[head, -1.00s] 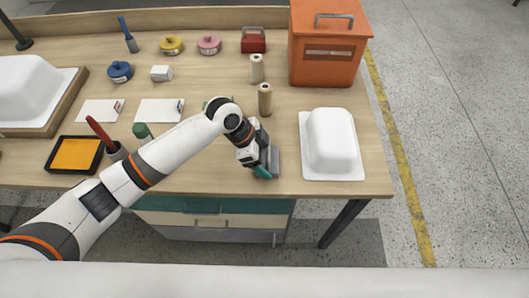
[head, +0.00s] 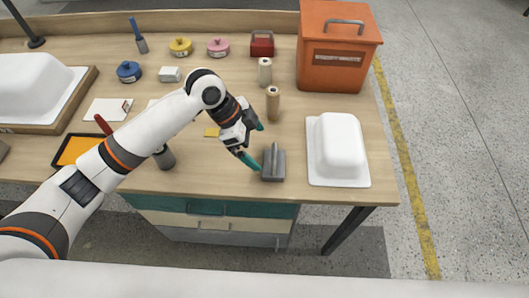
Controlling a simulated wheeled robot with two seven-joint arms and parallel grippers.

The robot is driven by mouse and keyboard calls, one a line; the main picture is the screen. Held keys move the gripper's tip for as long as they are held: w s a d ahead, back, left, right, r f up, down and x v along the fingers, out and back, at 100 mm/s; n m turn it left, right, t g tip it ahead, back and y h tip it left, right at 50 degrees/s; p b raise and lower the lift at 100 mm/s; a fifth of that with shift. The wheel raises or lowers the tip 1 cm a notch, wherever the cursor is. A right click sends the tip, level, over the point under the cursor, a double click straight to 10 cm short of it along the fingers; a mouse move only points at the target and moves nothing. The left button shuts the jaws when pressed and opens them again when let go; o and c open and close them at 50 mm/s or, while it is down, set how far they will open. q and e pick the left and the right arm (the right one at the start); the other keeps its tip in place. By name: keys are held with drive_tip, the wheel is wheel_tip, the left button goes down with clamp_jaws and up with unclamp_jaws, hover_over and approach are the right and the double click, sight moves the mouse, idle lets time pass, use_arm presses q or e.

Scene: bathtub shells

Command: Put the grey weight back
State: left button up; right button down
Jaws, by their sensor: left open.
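The grey weight (head: 273,164), a dark block with an upright grip on top, sits on the workbench (head: 225,172) near its front edge, left of the small white tub shell (head: 340,145). My left gripper (head: 259,147) is open and empty, its teal fingers spread just to the upper left of the weight. One fingertip is close to the weight's left side; I cannot tell whether it touches. My right gripper is not in view.
An orange box (head: 337,55) stands at the back right. A large white shell (head: 35,82) lies at left. My left arm covers part of the orange tray (head: 77,149).

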use_arm(q)
drive_tip(key=shift+v, duration=1.55)
